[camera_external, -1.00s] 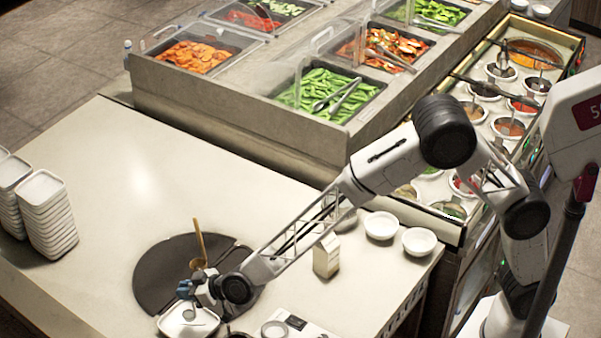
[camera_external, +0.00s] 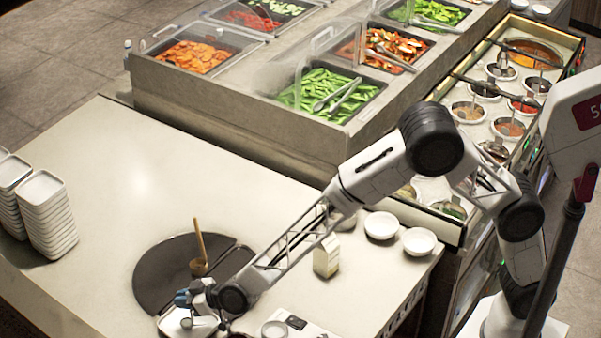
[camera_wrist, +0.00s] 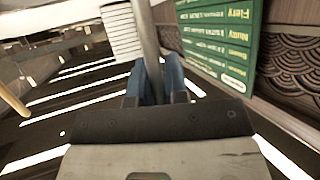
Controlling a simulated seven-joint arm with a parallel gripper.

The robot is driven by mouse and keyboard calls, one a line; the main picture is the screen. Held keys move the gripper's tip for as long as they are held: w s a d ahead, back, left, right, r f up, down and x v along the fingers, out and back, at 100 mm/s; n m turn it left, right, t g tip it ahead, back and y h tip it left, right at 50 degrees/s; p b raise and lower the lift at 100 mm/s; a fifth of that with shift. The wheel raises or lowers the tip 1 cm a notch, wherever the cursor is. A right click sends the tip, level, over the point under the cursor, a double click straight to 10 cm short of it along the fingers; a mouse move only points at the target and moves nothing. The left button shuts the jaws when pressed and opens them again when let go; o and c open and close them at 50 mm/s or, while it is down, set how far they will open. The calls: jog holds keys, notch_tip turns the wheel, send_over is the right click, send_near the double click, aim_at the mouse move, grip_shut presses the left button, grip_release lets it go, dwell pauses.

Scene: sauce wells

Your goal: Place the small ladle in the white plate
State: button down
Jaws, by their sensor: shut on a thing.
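My gripper (camera_external: 183,298), with blue fingertips, is at the front of the table, over the white plate (camera_external: 168,322). In the wrist view, my gripper (camera_wrist: 158,88) is shut on a grey metal handle, the small ladle (camera_wrist: 147,35). The handle runs up between the blue fingers. The ladle's lower end (camera_external: 187,323) seems to be at or just above the plate in the external view. Whether it touches the plate is unclear. My gripper and wrist partly hide the plate.
Stacked white dishes (camera_external: 50,215) stand at left. A small carton (camera_external: 326,257) and white bowls (camera_external: 381,226) are at right.

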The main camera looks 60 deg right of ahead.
dwell(0.3)
jog(key=c, duration=1.1)
grip_release()
jog(key=shift+f, duration=0.1)
jog(key=shift+v, duration=6.05)
jog(key=shift+w, duration=0.1)
